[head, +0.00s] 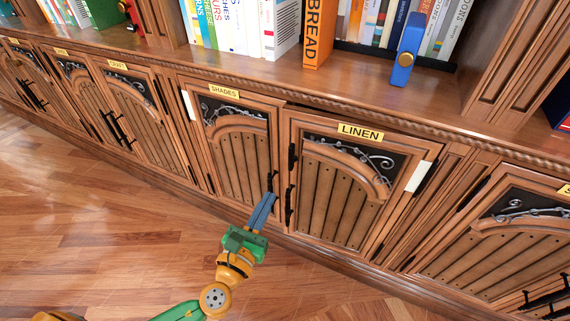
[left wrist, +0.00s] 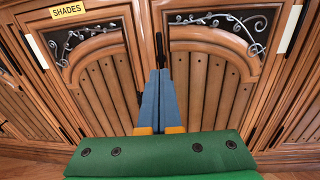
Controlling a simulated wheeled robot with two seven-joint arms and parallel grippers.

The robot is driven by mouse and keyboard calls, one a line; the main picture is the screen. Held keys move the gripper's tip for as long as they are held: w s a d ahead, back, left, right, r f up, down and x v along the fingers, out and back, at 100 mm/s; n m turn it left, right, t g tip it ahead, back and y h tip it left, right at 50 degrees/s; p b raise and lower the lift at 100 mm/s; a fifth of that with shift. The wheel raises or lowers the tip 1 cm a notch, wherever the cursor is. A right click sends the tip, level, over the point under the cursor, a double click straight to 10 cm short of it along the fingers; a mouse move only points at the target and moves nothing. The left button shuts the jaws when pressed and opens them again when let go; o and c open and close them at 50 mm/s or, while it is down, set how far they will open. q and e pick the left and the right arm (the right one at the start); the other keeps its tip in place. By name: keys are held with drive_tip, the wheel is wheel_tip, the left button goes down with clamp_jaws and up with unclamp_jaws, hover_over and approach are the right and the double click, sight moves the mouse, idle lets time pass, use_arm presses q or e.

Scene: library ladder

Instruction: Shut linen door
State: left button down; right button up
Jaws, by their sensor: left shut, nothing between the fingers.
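In the left wrist view the linen door (left wrist: 205,85) fills the right side. My left gripper (head: 271,197) is shut and empty, its blue fingers pointing at the seam between the two doors; they also show in the left wrist view (left wrist: 159,74). Whether the fingertips touch the door is unclear. My right gripper is out of view.
The shades door (head: 235,150) is beside it on the left and looks closed. More cabinet doors line the row, including a craft door (head: 125,105). Books and a blue bookend (head: 407,50) stand above. The wood floor (head: 110,220) in front is clear.

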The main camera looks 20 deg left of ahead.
sight(289, 157)
use_arm(q)
drive_tip(key=w, duration=0.8)
drive_tip(key=w+d, duration=0.1)
drive_tip(key=w, duration=0.3)
drive_tip(key=shift+b, duration=0.4)
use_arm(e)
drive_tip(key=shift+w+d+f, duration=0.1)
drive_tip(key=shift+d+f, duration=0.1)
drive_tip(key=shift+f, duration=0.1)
use_arm(q)
drive_tip(key=shift+a, duration=0.1)
